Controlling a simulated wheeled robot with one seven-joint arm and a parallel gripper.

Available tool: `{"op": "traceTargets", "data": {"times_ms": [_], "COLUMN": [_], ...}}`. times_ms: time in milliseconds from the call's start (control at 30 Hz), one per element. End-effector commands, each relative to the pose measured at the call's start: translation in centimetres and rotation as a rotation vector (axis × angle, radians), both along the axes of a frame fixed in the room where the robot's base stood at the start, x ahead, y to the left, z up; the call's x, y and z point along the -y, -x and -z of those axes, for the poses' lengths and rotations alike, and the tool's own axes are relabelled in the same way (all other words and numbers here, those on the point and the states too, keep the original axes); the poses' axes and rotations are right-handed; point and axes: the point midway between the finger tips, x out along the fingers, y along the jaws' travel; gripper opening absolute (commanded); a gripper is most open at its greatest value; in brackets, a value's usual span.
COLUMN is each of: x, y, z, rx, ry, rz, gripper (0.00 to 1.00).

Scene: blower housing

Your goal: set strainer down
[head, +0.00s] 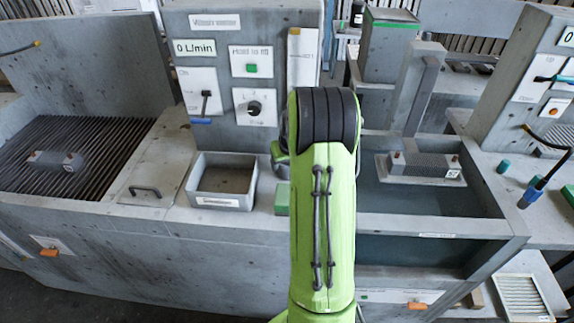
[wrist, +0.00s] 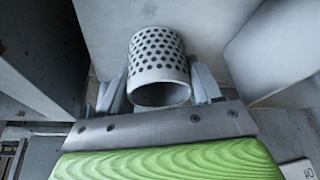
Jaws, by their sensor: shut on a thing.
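The strainer (wrist: 158,62) is a pale metal cylinder with rows of dark round holes and a plain rim around its open near end. In the wrist view my gripper (wrist: 160,82) is shut on it, with one grey finger on each side. A flat pale surface lies behind the strainer; I cannot tell whether they touch. In the head view my green arm hides the strainer and most of the gripper.
A grey open bin (head: 223,202) stands left of my arm, beside a lid with a handle (head: 145,191). A control panel (head: 232,75) rises behind. A sunken basin (head: 415,200) lies to the right, a dark grate (head: 75,150) far left. In the wrist view, grey blocks flank the gripper.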

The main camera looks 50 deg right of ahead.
Motion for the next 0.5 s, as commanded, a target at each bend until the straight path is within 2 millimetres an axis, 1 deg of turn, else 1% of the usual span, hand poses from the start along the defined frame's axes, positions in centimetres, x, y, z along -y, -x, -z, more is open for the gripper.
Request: {"op": "traceTargets", "data": {"times_ms": [167,300,333,467,500], "x": [0.03,0.01,0.00,0.00,0.01], "y": [-0.01,-0.03,-0.01,-0.01,0.01], "z": [-0.17,0.32,0.25,0.17,0.17], "rx": [0.001,0.001,0.001,0.001,0.001], "ry": [0.002,0.000,0.000,0.000,0.000], "rz": [0.000,0.000,0.000,0.000,0.000], "gripper": [0.29,0.29,0.68,0.88,0.89]}}
